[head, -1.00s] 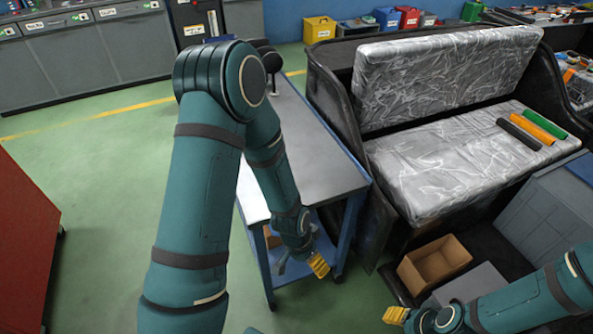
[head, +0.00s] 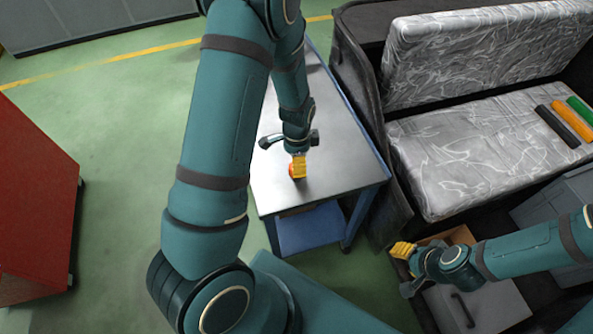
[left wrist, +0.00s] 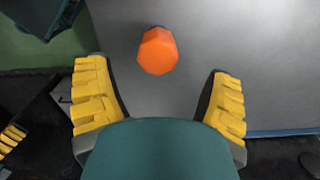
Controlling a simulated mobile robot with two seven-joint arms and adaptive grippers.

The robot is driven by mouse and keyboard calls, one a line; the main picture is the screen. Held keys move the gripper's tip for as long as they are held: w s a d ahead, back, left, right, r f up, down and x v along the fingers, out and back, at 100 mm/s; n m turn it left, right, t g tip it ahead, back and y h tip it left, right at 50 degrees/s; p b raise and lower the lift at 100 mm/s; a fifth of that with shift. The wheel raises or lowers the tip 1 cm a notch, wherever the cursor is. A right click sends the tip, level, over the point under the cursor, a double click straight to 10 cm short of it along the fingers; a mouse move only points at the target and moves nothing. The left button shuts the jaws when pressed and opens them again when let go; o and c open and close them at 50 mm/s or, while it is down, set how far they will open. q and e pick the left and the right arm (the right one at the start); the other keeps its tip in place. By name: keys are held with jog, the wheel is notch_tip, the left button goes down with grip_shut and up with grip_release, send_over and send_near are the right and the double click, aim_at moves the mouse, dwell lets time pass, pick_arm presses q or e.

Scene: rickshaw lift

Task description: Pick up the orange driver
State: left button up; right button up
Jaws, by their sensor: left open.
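An orange faceted end of the driver (left wrist: 157,50) shows in the left wrist view over the grey table top, apart from both fingers. My left gripper (left wrist: 158,95) is open and empty, with its yellow fingers on either side of and short of the driver. In the head view my left gripper (head: 298,166) is over the front part of the table and hides most of the driver; only a bit of orange shows beside the fingers. My right gripper (head: 404,250) is at the lower right, away from the table; its finger gap is not clear.
The grey-topped table (head: 340,170) has a blue frame and is otherwise bare. A wrapped silver seat (head: 450,150) is at the right with black, orange (head: 573,124) and green rolls on it. A cardboard box (head: 462,236) is behind my right gripper. A red cabinet (head: 35,200) stands left.

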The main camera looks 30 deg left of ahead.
pick_arm(q)
jog(key=shift+s+f+b, duration=0.2)
jog(key=shift+f+b, duration=0.15)
jog(key=shift+f, duration=2.7)
grip_shut()
